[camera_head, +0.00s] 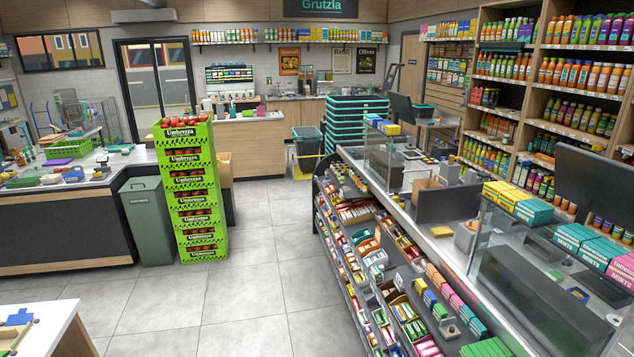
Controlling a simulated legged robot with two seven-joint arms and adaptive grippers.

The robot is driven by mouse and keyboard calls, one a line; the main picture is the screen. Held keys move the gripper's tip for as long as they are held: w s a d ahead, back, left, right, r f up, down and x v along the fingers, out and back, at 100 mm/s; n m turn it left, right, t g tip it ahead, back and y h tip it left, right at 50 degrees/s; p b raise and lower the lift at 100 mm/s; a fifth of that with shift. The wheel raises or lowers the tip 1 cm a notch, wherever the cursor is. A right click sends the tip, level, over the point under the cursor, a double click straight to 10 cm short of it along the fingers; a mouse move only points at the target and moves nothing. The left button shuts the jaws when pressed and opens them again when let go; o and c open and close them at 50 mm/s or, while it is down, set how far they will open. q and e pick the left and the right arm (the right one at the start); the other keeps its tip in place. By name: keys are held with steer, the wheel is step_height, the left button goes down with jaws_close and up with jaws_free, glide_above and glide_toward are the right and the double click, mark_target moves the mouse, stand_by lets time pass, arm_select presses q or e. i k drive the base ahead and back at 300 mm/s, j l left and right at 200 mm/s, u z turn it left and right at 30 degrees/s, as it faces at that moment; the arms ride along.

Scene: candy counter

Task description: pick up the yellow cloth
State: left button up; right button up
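A small flat yellow piece (441,231) lies on the grey top of the candy counter (420,245), right of the middle of the head view. It looks like the yellow cloth, but it is too small to be sure. Neither of my grippers is in view, and no arm shows near the counter.
Candy shelves (365,255) run along the counter's aisle side. A glass case topped with mint boxes (531,211) stands at the right. A green crate stack (190,190) and a grey-green bin (148,220) stand at the left. The tiled floor (265,265) between is clear.

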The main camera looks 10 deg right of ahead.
mark_target(442, 231)
steer(key=i+z, duration=0.4)
steer(key=i+j+z, duration=0.25)
steer(key=z, duration=0.2)
steer(key=i+j+z, duration=0.65)
steer(key=z, duration=0.15)
steer(key=i+j+z, duration=0.2)
steer(key=j+z, duration=0.2)
steer(key=j, duration=0.1)
